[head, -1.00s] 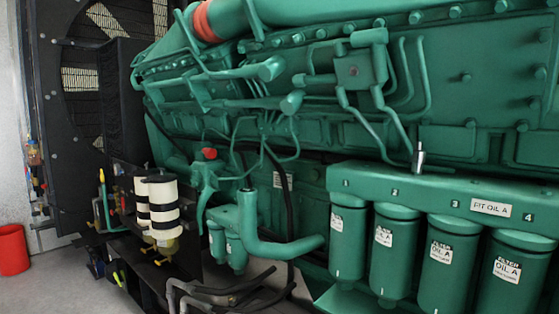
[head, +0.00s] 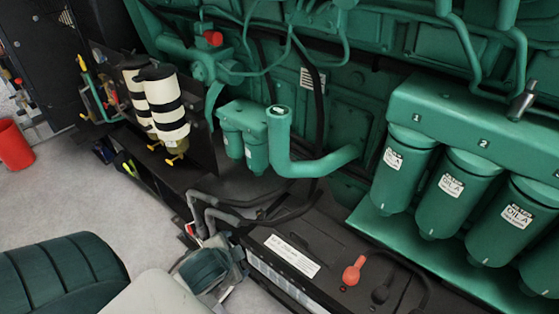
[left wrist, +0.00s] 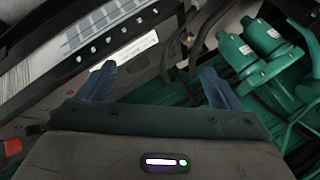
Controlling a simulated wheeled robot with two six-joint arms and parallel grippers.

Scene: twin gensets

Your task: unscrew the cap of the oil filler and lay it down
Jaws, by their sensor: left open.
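The oil filler is a green upright neck (head: 279,135) that bends right toward the engine, in the middle of the head view. I cannot clearly make out the cap in the left wrist view. My right gripper is not in view.
A black battery (head: 330,285) with a red terminal cover (head: 354,270) lies below the filler. Two small green filters (head: 243,145) stand left of the neck, and large oil filters (head: 405,165) to its right. Hoses (head: 250,205) run between filler and battery. Grey floor is open at left.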

